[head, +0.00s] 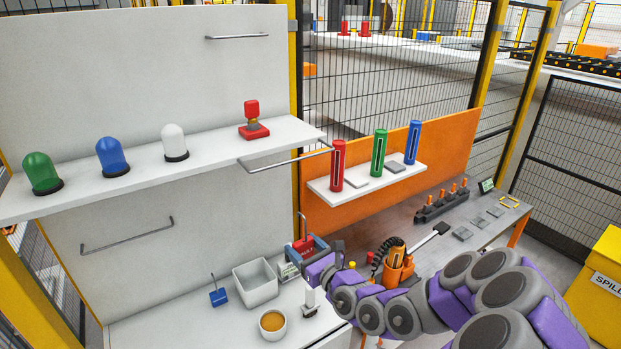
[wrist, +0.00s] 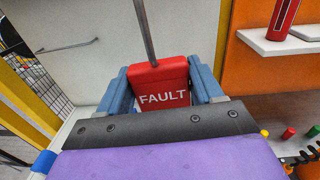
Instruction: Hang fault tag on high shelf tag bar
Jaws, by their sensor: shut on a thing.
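The red fault tag (head: 303,243) is held upright in my gripper (head: 306,250), low in front of the wall panel and below the right end of the high shelf (head: 200,157). In the wrist view the blue jaws of my gripper (wrist: 160,90) press on both sides of the tag (wrist: 160,95), whose face reads FAULT. Its grey hook stem (wrist: 145,30) rises from the top; the hook's end is out of that view. A thin metal bar (head: 285,160) sticks out along the high shelf's front right edge, above and apart from the tag. It is empty.
Other bars are on the wall panel, one high (head: 237,37) and one low (head: 127,236). Coloured domes and a red item (head: 253,120) stand on the high shelf. A white bin (head: 255,283), blue tag (head: 219,297) and cup (head: 272,325) stand below. Coloured cylinders stand right.

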